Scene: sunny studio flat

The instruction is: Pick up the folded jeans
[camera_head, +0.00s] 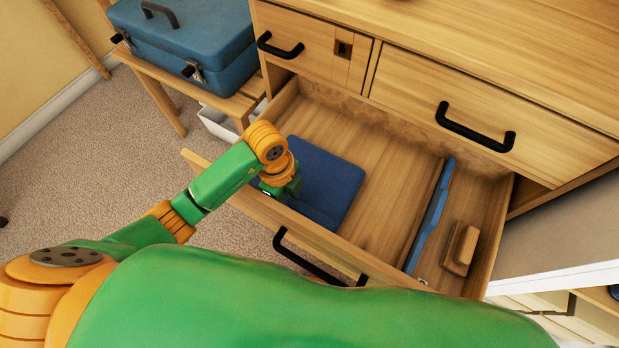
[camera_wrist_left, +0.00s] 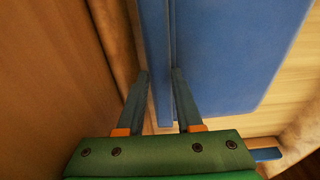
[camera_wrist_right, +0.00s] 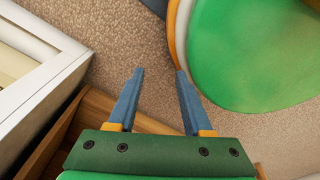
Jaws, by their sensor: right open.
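The folded jeans (camera_head: 325,185) are a flat dark blue bundle in the left part of the open drawer. They also show in the left wrist view (camera_wrist_left: 235,60), broad face at the right and a narrow folded edge between the fingers. In the head view my left gripper (camera_head: 285,185) is at the jeans' left side, fingertips partly hidden. My right gripper (camera_wrist_right: 159,72) is open and empty, above carpet outside the drawer.
The open wooden drawer (camera_head: 390,190) also holds a long blue item (camera_head: 431,215) and a wooden brush-like block (camera_head: 461,248). Its front has a black handle (camera_head: 310,262). A blue case (camera_head: 190,45) stands on a wooden stand at left.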

